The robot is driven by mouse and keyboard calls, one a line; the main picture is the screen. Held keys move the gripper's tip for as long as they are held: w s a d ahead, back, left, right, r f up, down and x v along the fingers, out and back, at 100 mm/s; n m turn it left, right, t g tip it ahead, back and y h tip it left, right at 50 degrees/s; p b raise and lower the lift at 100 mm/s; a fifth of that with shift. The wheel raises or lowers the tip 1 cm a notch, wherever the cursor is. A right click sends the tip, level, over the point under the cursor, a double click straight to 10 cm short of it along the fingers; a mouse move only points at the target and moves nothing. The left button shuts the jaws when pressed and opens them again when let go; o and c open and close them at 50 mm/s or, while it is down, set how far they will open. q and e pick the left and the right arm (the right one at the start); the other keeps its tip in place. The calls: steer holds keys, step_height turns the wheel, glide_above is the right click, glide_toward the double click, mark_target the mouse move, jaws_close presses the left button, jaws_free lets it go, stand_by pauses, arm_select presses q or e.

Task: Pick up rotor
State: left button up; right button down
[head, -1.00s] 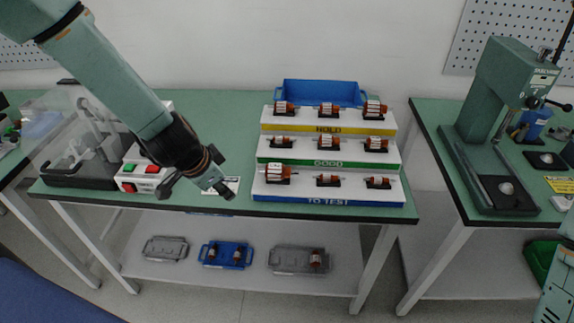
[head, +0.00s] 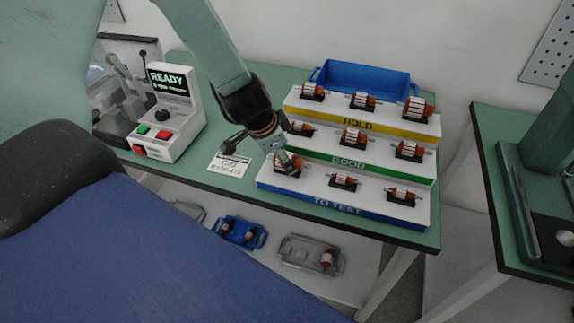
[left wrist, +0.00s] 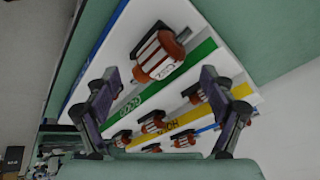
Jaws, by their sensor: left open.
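Several rotors with copper-brown ends and white bands sit on dark cradles on a white three-step rack. The left rotor on the blue "TO TEST" step (head: 283,167) is partly hidden behind my left gripper (head: 268,161) in the head view. In the left wrist view, a large rotor (left wrist: 158,54) lies on the white step ahead of and between the open fingers of my left gripper (left wrist: 163,100). The fingers look apart from it and hold nothing. Two other rotors, the middle one (head: 344,181) and the right one (head: 402,196), sit on the same step. My right gripper is not in view.
The "GOOD" and "HOLD" steps behind carry more rotors. A blue bin (head: 362,82) stands behind the rack. A tester with a READY screen (head: 168,112) and a printed card (head: 229,163) are to the left. Trays lie on the lower shelf.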

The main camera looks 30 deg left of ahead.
arm_select(q)
steer(key=x, duration=0.1)
steer(key=b+x, duration=0.2)
steer(key=shift+s+a+f, duration=0.1)
steer(key=shift+a+f, duration=0.15)
steer(key=shift+f+b, duration=0.35)
steer(key=shift+b, duration=0.1)
steer(key=shift+d+r, duration=0.1)
steer(key=shift+r, duration=0.15)
steer(key=shift+c, duration=0.2)
steer(key=shift+f, duration=0.1)
steer(key=c, duration=0.9)
jaws_close()
